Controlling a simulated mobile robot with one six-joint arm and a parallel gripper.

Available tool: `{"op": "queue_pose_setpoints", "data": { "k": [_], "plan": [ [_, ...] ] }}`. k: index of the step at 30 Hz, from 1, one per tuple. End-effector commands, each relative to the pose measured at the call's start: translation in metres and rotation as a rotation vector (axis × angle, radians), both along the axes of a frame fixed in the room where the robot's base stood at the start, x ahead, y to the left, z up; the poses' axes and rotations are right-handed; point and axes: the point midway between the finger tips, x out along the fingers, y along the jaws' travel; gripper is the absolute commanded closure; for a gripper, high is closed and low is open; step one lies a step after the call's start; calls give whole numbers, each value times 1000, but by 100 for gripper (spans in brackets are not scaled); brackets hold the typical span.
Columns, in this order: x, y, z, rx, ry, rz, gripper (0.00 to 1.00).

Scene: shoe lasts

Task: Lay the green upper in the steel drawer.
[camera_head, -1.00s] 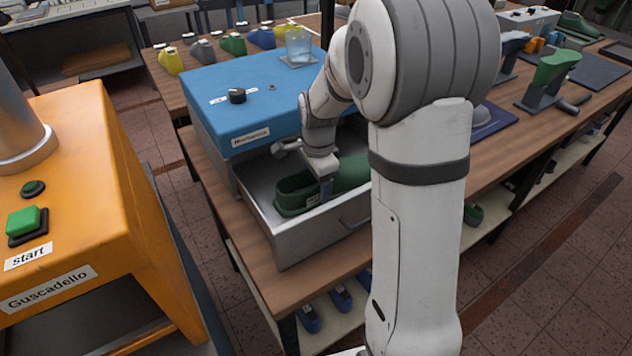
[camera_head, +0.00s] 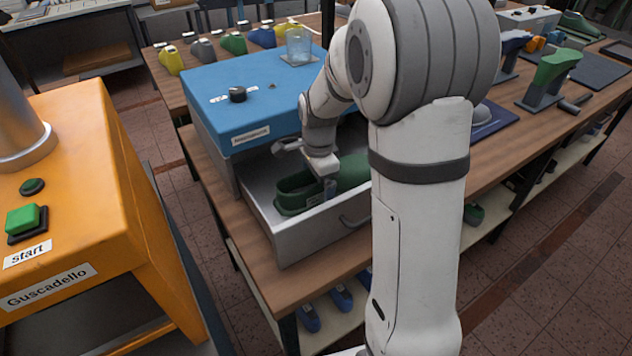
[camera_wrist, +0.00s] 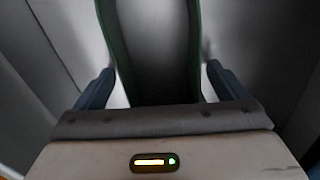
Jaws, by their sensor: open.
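The green upper (camera_head: 352,172) lies in the open steel drawer (camera_head: 306,238), its open collar end to the left in the head view. My arm partly covers its other end. My gripper (camera_head: 330,189) is over the upper, inside the drawer area. In the wrist view the dark green side walls of the upper (camera_wrist: 196,45) run between the two blue fingers of my gripper (camera_wrist: 160,84). The fingers stand apart on either side, with a gap to the walls. The grey drawer floor shows around the upper.
An orange machine (camera_head: 105,180) stands at left. Colored lasts (camera_head: 233,43) line the back bench. A green last on a stand (camera_head: 555,66) is at right.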

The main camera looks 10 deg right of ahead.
Motion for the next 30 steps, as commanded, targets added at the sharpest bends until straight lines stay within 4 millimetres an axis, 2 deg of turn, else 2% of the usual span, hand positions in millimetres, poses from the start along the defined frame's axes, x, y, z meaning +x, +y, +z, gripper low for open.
{"op": "queue_pose_setpoints", "data": {
  "k": [5, 15, 18, 23, 30],
  "plan": [
    [0, 0, 5, 0, -1, 0, 7],
    [-2, 0, 60, 0, -3, 0, 7],
    [-3, 0, 71, -1, -2, 0, 7],
    [-4, 0, 78, 0, 0, 0, 7],
    [-4, 0, 78, 0, 1, 0, 7]
  ]
}}
